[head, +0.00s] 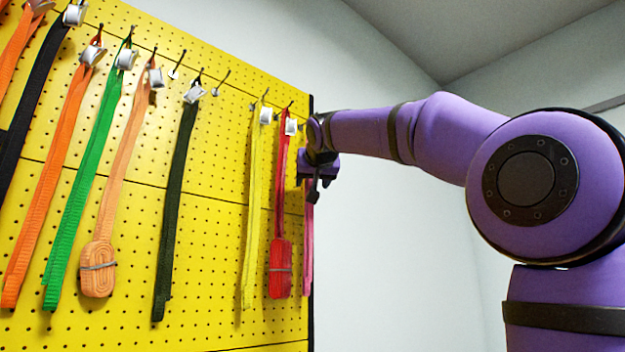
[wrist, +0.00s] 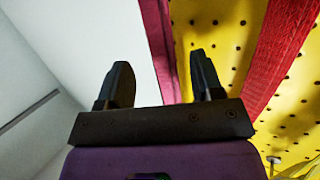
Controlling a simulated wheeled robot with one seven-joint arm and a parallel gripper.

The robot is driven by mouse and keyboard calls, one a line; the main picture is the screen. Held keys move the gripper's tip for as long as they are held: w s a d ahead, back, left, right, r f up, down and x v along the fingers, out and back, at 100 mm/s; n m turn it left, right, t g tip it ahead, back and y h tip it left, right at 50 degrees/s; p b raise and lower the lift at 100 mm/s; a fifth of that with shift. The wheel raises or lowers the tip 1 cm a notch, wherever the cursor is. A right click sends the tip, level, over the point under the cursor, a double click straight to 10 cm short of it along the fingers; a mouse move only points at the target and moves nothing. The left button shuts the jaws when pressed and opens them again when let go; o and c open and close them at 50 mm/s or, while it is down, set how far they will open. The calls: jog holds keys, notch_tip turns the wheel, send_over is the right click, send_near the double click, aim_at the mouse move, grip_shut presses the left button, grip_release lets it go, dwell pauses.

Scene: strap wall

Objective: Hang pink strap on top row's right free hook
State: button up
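The pink strap (head: 309,245) hangs at the far right edge of the yellow pegboard; my gripper hides its upper part in the head view. My gripper (head: 314,186) is beside the strap at the board's right edge. In the wrist view the two fingers of my gripper (wrist: 162,85) stand apart, and the pink strap (wrist: 158,45) shows in the gap between them, nearer the right finger. I see no finger pressing on it. Two bare hooks show in the top row; the right free hook (head: 221,82) is between the dark green strap and the yellow strap.
A red strap (head: 281,200) with a bundled end hangs just left of the pink one, and a yellow strap (head: 252,210) beyond it. The dark green strap (head: 176,200) hangs left of the free hook. The left free hook (head: 177,65) is further left.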

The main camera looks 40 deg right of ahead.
jog(key=v, duration=1.1)
jog(key=s+a+f+n+g+y, duration=0.1)
jog(key=a+f+n+g+y, duration=0.15)
jog(key=f, duration=0.95)
jog(key=s+a+f+n+g+y, duration=0.15)
jog(key=a+f, duration=0.25)
jog(key=f, duration=0.8)
jog(key=s+a+f+g+y, duration=0.1)
jog(key=s+f, duration=0.3)
jog(key=f, duration=0.5)
jog(key=s+a+f+n+g+y, duration=0.1)
jog(key=s+a+f+g, duration=0.1)
jog(key=f, duration=0.7)
jog(key=s+a+f+n+g+y, duration=0.1)
jog(key=s+a+f, duration=0.2)
jog(key=s+f, duration=0.3)
notch_tip(320, 180, down, 3)
jog(key=shift+f+y, duration=0.2)
jog(key=shift+y, duration=0.2)
